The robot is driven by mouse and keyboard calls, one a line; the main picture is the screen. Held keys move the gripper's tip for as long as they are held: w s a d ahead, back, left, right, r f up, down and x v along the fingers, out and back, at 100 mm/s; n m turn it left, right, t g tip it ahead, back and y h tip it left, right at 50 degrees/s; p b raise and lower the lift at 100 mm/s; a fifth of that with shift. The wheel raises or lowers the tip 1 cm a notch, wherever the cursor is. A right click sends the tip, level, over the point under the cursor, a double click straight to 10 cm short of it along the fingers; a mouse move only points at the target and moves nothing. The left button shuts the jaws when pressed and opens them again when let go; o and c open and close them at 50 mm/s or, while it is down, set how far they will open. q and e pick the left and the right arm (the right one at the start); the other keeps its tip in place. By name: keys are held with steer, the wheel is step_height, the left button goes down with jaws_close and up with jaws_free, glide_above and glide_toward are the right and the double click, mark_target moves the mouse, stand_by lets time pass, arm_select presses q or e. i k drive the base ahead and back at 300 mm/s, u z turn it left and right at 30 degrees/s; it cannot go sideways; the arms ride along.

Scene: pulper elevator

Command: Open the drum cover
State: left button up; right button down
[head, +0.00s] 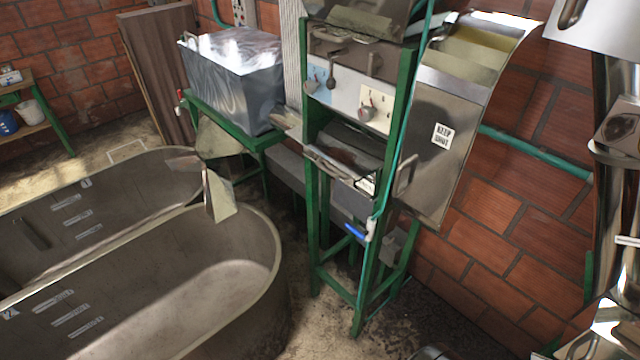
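The drum cover (435,165) is a grey metal panel with a white "KEEP SHUT" label (441,136), on the right side of the green-framed machine (366,110). A bar handle (405,175) stands at its left edge. Its curved metal top flares up and right, with a yellowish surface at the upper end. I cannot tell from this angle whether the panel sits closed against the drum; the drum is not clearly visible. Neither gripper can be made out in the head view.
Two large grey tubs (262,232) fill the lower left. A metal box (232,75) stands on a green table behind them. A green pipe (535,152) runs along the brick wall right of the cover. A blue-handled valve (356,231) hangs low on the machine. Floor shows in front.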

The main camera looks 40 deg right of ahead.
mark_target(347, 162)
steer(key=z, duration=0.15)
steer(key=i, duration=1.05)
steer(key=z, duration=0.7)
